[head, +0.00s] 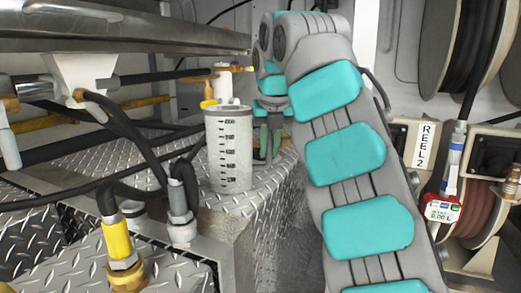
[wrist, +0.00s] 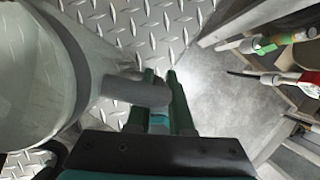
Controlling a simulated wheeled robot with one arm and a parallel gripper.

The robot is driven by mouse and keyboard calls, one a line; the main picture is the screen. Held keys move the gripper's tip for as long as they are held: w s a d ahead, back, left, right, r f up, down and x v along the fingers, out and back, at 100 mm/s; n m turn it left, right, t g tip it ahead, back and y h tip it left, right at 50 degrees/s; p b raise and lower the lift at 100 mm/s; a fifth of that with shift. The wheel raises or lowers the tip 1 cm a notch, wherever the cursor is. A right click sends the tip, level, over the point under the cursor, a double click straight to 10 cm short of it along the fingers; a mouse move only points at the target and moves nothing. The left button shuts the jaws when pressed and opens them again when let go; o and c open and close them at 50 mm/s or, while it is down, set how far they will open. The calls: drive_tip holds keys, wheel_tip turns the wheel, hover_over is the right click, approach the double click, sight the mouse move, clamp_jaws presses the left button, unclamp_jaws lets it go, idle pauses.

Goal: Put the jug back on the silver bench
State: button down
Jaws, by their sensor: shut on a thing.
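The jug (head: 229,150) is a translucent grey-white cylinder with dark volume marks, standing upright in the head view. The silver bench (head: 120,155) is diamond-patterned metal plate and lies behind and below the jug. I cannot tell whether the jug's base touches it. My gripper (head: 269,140) is just right of the jug, partly hidden by my arm. In the wrist view the jug (wrist: 55,75) fills the left side, and my gripper's green fingers (wrist: 163,100) are shut on its handle (wrist: 130,90). The bench plate (wrist: 150,35) shows beyond the jug.
Black hoses with a yellow fitting (head: 118,240) and a grey fitting (head: 181,205) stand left of the jug. A metal rail (head: 120,35) runs above. A yellow-and-white fitting (head: 222,85) is behind the jug. Reels and a red-ended nozzle (head: 441,209) are at right.

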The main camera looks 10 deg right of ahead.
drive_tip(key=shift+f, duration=0.1)
drive_tip(key=shift+f, duration=0.1)
drive_tip(key=c, duration=0.8)
unclamp_jaws()
